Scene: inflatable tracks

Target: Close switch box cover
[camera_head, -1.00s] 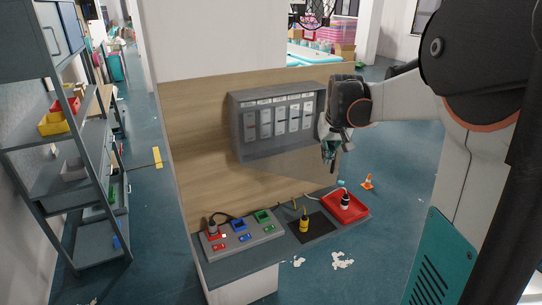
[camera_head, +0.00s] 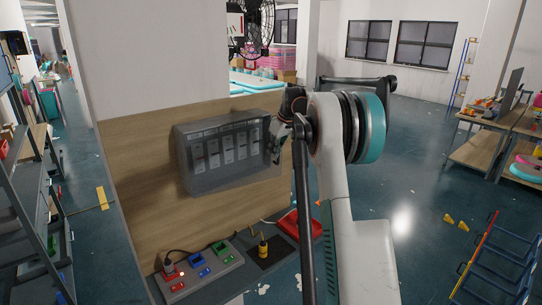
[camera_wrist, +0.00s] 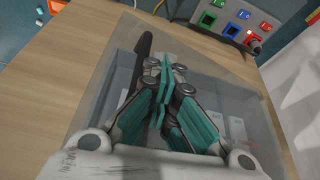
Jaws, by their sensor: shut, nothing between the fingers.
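The grey switch box (camera_head: 184,165) is fixed to a wooden panel, with a row of white switches inside. Its see-through cover (camera_head: 235,175) spans the front over the switches in the head view; I cannot tell whether it sits flush. In the wrist view the clear cover (camera_wrist: 95,85) shows as a pale sheet reaching past the box's inner edge. My gripper (camera_head: 276,152) is at the box's right side, partly hidden by my arm. In the wrist view my gripper (camera_wrist: 165,68) has its teal fingers together and empty, over the cover; contact is unclear.
A control console (camera_head: 205,268) with coloured buttons and sockets sits on the ledge below the box. A yellow-handled tool (camera_head: 263,248) and a red tray (camera_head: 290,225) are beside it. Shelves (camera_head: 35,220) stand at left.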

